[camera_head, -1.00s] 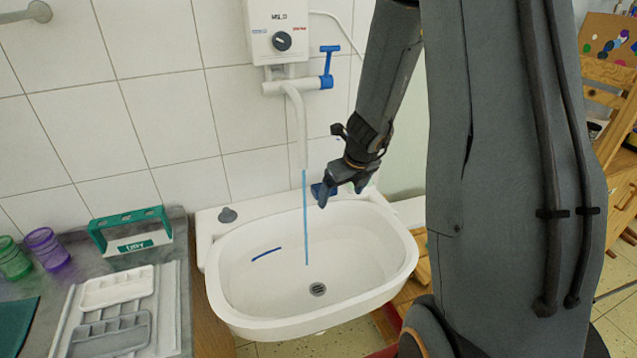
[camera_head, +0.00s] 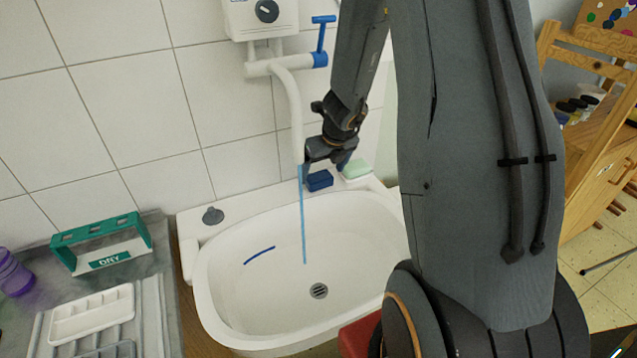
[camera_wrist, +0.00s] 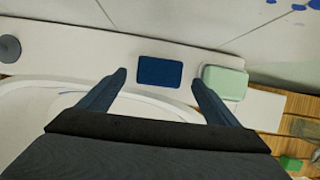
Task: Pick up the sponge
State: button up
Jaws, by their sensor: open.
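The sponge (camera_head: 320,181) looks like a small dark blue block lying on the white back ledge of the sink, beside the tap. In the wrist view the sponge (camera_wrist: 160,71) lies ahead of and between my two fingertips, with clear space on both sides. My gripper (camera_head: 325,166) is open and empty, just above the ledge by the sponge. It also shows in the wrist view (camera_wrist: 158,82), its fingers spread wider than the sponge. I cannot tell the exact height gap.
A pale green block (camera_head: 357,170) sits right of the sponge, close to my right finger in the wrist view (camera_wrist: 225,82). The tap spout with blue water stream (camera_head: 303,215) hangs close left. The sink basin (camera_head: 240,300) is below. A green-and-white DRY rack (camera_head: 103,245) stands left.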

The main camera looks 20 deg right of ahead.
aim_at(320, 177)
jog(key=b+x, duration=0.1)
jog(key=x, duration=0.2)
jog(key=shift+w+f+b, duration=0.2)
jog(key=shift+f+b, duration=0.15)
jog(key=c, duration=1.1)
jog(key=shift+r, duration=0.15)
